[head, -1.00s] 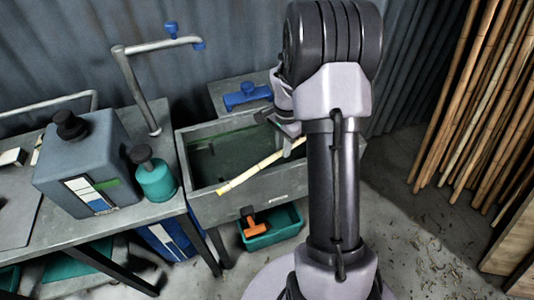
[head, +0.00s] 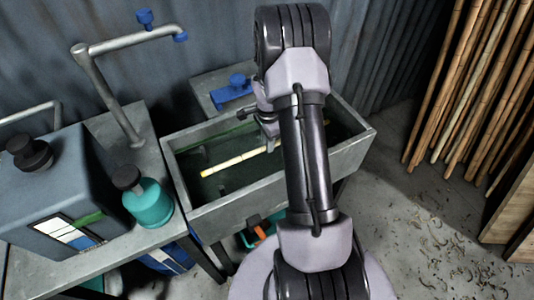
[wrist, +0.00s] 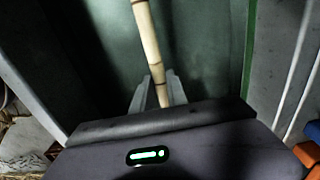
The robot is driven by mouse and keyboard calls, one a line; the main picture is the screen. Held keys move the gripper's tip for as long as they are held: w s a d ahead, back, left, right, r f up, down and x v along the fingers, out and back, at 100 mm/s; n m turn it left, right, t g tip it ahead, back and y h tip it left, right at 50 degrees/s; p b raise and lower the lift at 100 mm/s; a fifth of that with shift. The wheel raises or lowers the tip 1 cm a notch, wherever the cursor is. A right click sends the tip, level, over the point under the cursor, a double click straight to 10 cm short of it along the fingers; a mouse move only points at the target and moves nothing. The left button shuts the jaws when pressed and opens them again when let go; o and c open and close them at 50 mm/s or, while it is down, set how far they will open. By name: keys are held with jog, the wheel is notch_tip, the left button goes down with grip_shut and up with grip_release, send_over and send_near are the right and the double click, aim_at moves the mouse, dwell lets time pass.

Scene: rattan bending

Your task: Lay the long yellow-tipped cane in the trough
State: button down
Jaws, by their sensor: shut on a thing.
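The pale jointed cane (head: 236,161) with a yellow tip lies at a slant across the trough's opening in the head view, its tip toward the left end. My gripper (wrist: 157,90) is shut on the cane (wrist: 147,38), which runs between its fingers and away up the wrist view. The grey trough (head: 235,207) has a dark green interior. The cane appears within its rim; whether it touches the bottom, I cannot tell.
A teal bottle (head: 148,203) and a large grey canister (head: 50,205) stand on the bench left of the trough. A bent pipe with blue taps (head: 110,85) rises behind. A thin green strip (head: 232,133) shows inside the trough. Several canes (head: 470,90) lean at the right.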

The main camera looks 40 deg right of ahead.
notch_tip(320, 180, down, 4)
jog(key=shift+r+b, duration=0.2)
jog(key=shift+b, duration=0.15)
jog(key=shift+f+b, duration=0.6)
jog(key=shift+b, duration=0.05)
jog(key=c, duration=1.3)
grip_release()
